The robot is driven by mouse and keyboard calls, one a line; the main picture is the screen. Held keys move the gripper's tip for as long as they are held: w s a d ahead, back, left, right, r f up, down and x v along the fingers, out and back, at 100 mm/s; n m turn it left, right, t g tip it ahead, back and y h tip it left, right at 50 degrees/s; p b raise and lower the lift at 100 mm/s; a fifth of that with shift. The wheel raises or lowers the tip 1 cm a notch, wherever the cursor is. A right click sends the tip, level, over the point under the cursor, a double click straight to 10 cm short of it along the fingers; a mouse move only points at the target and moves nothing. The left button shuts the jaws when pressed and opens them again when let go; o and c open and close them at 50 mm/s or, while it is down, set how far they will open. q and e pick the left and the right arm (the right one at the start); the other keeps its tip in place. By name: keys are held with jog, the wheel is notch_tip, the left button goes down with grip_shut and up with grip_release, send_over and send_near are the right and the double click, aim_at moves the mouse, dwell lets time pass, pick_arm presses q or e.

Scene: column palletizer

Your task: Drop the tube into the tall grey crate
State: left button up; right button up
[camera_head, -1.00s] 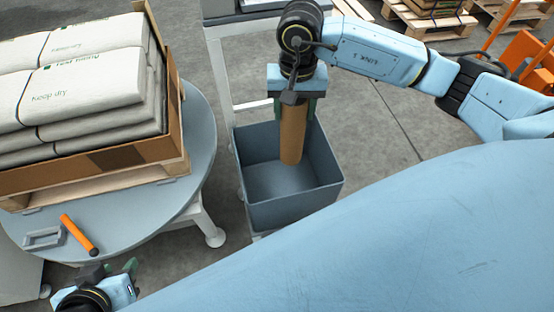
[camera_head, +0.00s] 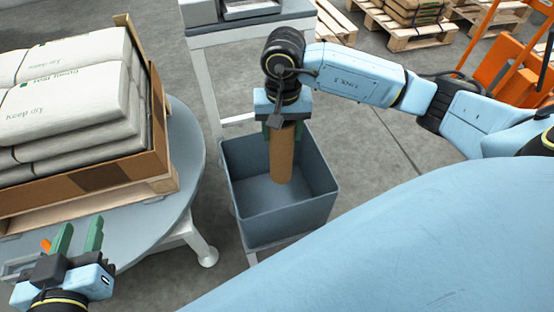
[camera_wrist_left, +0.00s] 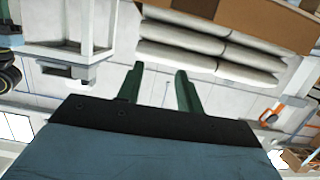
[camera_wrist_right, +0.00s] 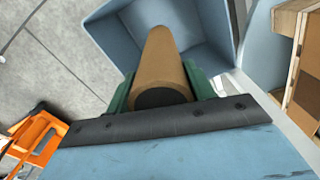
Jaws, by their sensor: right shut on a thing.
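The tube (camera_head: 281,158) is a brown cardboard cylinder held upright by my right gripper (camera_head: 281,130). In the head view its lower end reaches down inside the outline of the tall grey crate (camera_head: 322,205). The crate is open at the top and I see nothing else in it. In the right wrist view the tube (camera_wrist_right: 161,65) sits between the green fingers and points into the crate (camera_wrist_right: 115,40). I cannot tell the exact height of its lower end above the crate floor. My left gripper (camera_head: 78,236) is open and empty over the front of the round table.
The round grey table (camera_head: 190,190) carries a cardboard-sided pallet (camera_head: 90,185) of stacked bags (camera_head: 75,100). An orange-handled tool (camera_head: 45,245) lies partly hidden by my left gripper. Loaded pallets (camera_head: 400,30) and an orange truck (camera_head: 505,65) stand at the back right.

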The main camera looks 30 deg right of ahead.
pick_arm(q)
jog(key=shift+w+d+r+t+h+b, duration=0.15)
jog(key=shift+r+t, duration=0.2)
jog(key=shift+r, duration=0.25)
jog(key=shift+w+d+r+t+h+b, duration=0.1)
jog(key=shift+d+r+t+h, duration=0.1)
jog(key=shift+r+t, duration=0.3)
jog(key=shift+w+d+r+t+h+b, duration=0.15)
jog(key=shift+r+t, duration=0.1)
jog(key=shift+r, duration=0.4)
pick_arm(e)
jog(key=shift+f, duration=0.7)
